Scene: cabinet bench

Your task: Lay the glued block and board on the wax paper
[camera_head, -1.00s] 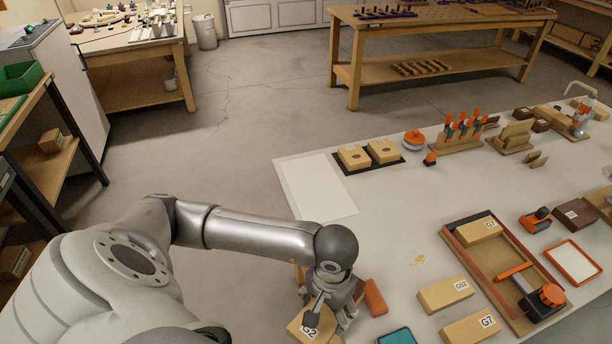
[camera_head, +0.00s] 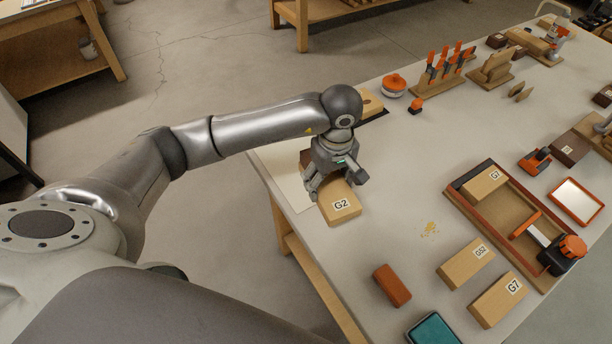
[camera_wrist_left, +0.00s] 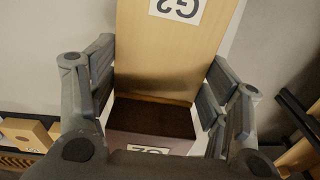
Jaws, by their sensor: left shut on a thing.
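The light wooden board (camera_head: 343,207) labelled G2 is at my left gripper (camera_head: 333,186), at the near right edge of the white wax paper (camera_head: 284,178). In the left wrist view the gripper (camera_wrist_left: 157,95) has its fingers on either side of a dark brown block (camera_wrist_left: 152,118), which lies against the G2 board (camera_wrist_left: 170,50). The gripper is shut on this joined piece. The arm and gripper hide part of the paper. I cannot tell whether the piece touches the paper or is just above it. My right gripper is not in view.
A reddish block (camera_head: 392,285), a teal pad (camera_head: 433,330) and blocks labelled G52 (camera_head: 466,263) and G7 (camera_head: 498,299) lie at the near side. A clamping tray (camera_head: 478,213) stands to the right. A holed block (camera_head: 371,103) sits just behind my gripper.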

